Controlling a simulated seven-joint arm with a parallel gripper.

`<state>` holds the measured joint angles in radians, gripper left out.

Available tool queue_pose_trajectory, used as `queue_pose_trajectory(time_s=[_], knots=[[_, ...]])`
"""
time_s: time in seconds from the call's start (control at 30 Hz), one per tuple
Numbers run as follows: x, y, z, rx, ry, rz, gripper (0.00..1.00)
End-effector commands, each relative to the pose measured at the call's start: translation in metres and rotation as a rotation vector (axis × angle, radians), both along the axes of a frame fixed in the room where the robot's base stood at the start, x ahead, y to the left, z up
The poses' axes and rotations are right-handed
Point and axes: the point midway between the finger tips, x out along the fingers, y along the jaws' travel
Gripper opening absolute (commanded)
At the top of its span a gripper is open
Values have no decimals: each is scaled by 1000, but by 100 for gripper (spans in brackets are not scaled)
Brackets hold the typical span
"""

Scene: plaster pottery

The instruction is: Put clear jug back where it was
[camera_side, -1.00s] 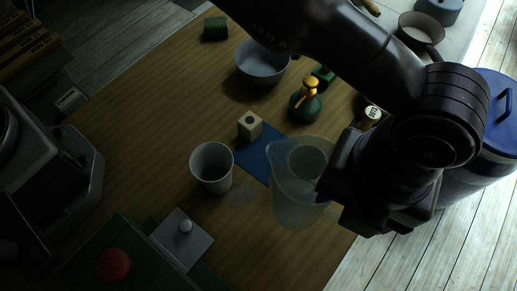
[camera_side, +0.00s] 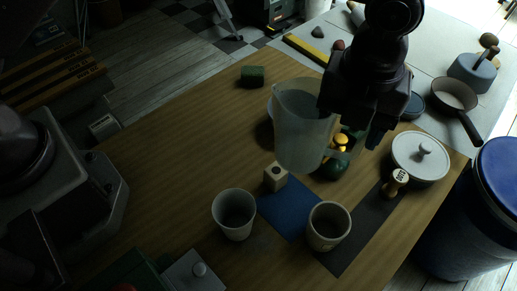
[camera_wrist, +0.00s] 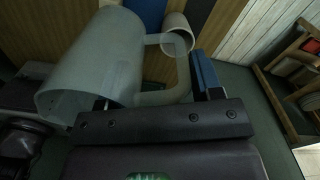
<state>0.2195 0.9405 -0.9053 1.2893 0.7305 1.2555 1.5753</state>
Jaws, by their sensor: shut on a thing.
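The clear jug (camera_side: 300,132) is translucent and roughly upright in the side view, held in the air above the back-middle of the wooden table. My gripper (camera_side: 352,122) is at its right, on the handle side, and is shut on its handle. In the wrist view the jug (camera_wrist: 92,62) fills the upper left, and its handle (camera_wrist: 162,97) runs between the fingers of my gripper (camera_wrist: 155,92). The exact finger contact is hidden. The jug partly covers a blue-grey bowl and a green bottle with a yellow top (camera_side: 340,162) behind it.
A white cup (camera_side: 233,222) stands front left of a blue mat (camera_side: 283,212). A beige cup (camera_side: 328,232) stands at the mat's right, by a dark strip (camera_side: 358,238). A wooden block (camera_side: 275,178), a stamp (camera_side: 396,184) and a lidded white pot (camera_side: 420,165) are nearby. The left tabletop is clear.

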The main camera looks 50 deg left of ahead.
Motion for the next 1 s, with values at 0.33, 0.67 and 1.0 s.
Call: queue_pose_trajectory(time_s=[0.33,0.67,1.0], knots=[[11,129,-11,4,0,88,21],[-26,180,-34,2,-1,58,21],[-47,173,-65,0,1,-25,21]])
